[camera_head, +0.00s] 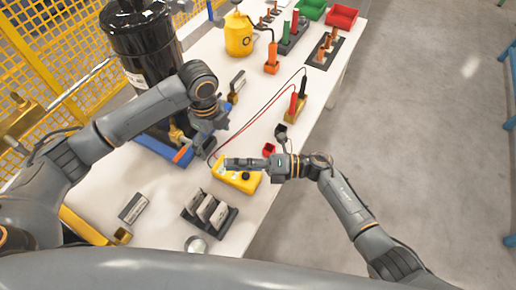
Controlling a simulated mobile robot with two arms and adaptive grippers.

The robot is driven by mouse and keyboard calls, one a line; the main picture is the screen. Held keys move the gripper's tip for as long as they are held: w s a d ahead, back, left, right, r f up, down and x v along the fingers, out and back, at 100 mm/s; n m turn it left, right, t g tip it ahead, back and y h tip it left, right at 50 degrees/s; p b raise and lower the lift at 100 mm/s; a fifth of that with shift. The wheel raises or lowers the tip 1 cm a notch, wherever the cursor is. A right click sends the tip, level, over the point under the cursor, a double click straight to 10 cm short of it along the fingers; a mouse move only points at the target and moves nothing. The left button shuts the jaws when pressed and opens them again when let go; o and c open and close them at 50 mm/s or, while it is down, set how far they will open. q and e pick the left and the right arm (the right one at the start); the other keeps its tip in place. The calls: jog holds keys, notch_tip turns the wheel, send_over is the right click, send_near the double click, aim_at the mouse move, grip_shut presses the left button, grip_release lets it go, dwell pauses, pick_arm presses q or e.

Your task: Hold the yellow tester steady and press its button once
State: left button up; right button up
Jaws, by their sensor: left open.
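The yellow tester (249,186) lies near the middle of the white table, with a dark round knob or button on its top. Red and black leads run from it to two probes (297,98) in a yellow holder. My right gripper (229,163) reaches in from the right over the tester's upper edge and hides part of it. Its fingers look like one narrow bar, and I cannot tell whether they touch the tester. My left gripper (206,150) points down just above and left of the tester in the picture. It is open and empty.
A black drum (140,45) stands at the upper left by a yellow fence (50,60). A dark rack with several plates (208,213) lies below the tester. A yellow canister (238,35) and red and green bins (342,17) are at the far end. Floor is clear to the right.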

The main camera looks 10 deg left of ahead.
aim_at(219, 163)
pick_arm(q)
notch_tip(219, 163, down, 14)
jog(key=shift+r, duration=0.1)
pick_arm(e)
jog(key=w+d+n+h, duration=0.2)
jog(key=n+h, duration=0.5)
jog(key=n, duration=0.2)
jog(key=w+d+n+h, duration=0.3)
jog(key=n+h, duration=0.4)
jog(key=n, duration=0.3)
jog(key=shift+r+h, duration=0.2)
jog(key=shift+h, duration=0.2)
pick_arm(q)
jog(key=c, duration=1.4)
jog(key=shift+c, duration=0.7)
pick_arm(e)
grip_shut()
